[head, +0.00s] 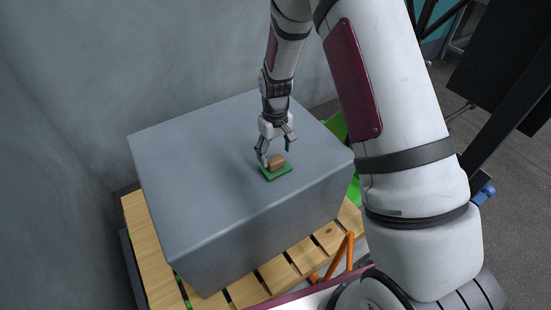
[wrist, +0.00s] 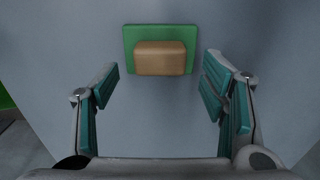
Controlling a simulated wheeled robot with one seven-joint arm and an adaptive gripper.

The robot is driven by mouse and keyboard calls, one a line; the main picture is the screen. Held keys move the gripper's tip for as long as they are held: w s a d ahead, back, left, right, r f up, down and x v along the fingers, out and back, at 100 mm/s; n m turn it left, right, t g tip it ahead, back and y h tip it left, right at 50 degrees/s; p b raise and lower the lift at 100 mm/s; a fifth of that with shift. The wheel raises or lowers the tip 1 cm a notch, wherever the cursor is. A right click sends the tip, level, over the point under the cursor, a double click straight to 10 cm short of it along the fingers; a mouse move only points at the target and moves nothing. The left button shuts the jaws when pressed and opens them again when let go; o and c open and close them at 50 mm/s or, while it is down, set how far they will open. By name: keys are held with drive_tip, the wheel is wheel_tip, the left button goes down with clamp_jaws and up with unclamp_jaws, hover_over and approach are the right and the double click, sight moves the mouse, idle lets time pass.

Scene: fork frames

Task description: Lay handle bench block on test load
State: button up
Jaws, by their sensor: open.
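A small tan block (head: 277,161) lies on a thin green slab (head: 278,173) on top of a large grey box. I take the tan block for the handle bench block and the green slab for the test load, but no label shows. In the wrist view the tan block (wrist: 160,58) covers the lower middle of the green slab (wrist: 160,31). My gripper (head: 276,155) is open and empty, close over the block. In the wrist view my fingers (wrist: 162,82) stand apart on either side, with gaps to the block.
The large grey box (head: 205,165) has a wide, bare top around the slab. It stands on a wooden slatted pallet (head: 150,235). Walls close in at the left and back. A green object (head: 338,125) shows beyond the box's right edge.

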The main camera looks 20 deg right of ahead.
wheel_tip(320, 180, up, 8)
drive_tip(key=shift+p, duration=0.35)
wheel_tip(320, 180, up, 13)
hover_over(275, 159)
drive_tip(key=s, duration=0.7)
drive_tip(key=s+r+m+t, duration=0.1)
drive_tip(key=s+r+m, duration=0.1)
drive_tip(key=s+r, duration=0.6)
drive_tip(key=s+d+r+m+t, duration=0.1)
drive_tip(key=s+r, duration=0.1)
drive_tip(key=s, duration=1.8)
drive_tip(key=shift+s+d, duration=0.15)
drive_tip(key=shift+s, duration=0.15)
drive_tip(key=shift+r, duration=0.1)
